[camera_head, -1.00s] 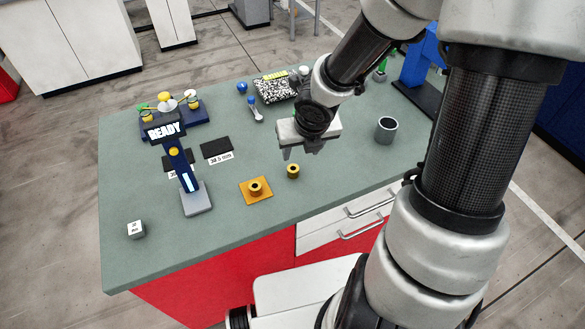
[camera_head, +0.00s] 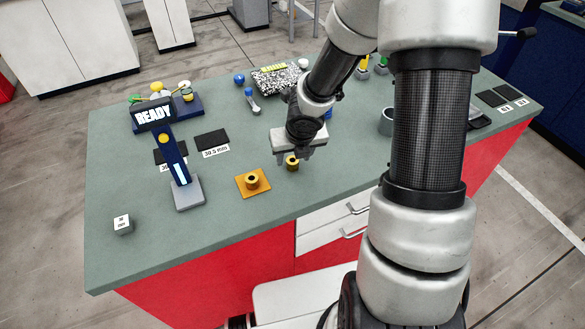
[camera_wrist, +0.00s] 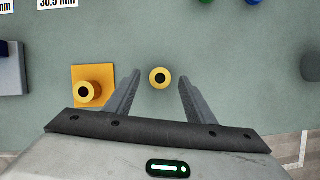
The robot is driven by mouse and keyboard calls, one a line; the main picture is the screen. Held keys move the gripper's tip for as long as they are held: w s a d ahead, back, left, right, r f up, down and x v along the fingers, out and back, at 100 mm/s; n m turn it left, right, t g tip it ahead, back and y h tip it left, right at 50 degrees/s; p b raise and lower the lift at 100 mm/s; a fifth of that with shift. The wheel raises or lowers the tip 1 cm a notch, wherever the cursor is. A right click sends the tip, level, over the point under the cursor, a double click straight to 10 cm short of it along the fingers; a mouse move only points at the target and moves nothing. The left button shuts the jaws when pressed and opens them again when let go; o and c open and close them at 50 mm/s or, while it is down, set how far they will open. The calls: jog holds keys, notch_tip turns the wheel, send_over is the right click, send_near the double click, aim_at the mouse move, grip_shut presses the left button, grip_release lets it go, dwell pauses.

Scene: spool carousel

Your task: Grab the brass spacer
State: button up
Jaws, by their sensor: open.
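A small brass spacer (camera_head: 292,161), a ring with a dark centre hole, stands on the green-grey bench top. It also shows in the wrist view (camera_wrist: 160,78), near the middle, between and just beyond the tips of my open fingers. A second similar brass ring (camera_head: 252,181) sits on an orange square pad (camera_head: 241,190) to the left; in the wrist view this ring (camera_wrist: 84,92) is left of my left finger. My gripper (camera_wrist: 158,76) is open and empty, above the first spacer. In the head view my gripper (camera_head: 296,154) partly overlaps that spacer.
A blue stand with a READY display (camera_head: 155,116) rises to the left. Black pads (camera_head: 212,139) with labels lie behind the orange pad. A white cube (camera_head: 122,224) stands at the left front and a grey cup (camera_head: 386,122) to the right. The bench's front edge is near.

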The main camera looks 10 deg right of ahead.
jog(key=shift+w+f, duration=0.25)
jog(key=shift+f, duration=0.4)
jog(key=shift+c, duration=0.5)
jog(key=c, duration=1.2)
jog(key=shift+o, duration=0.2)
jog(key=shift+r, duration=0.2)
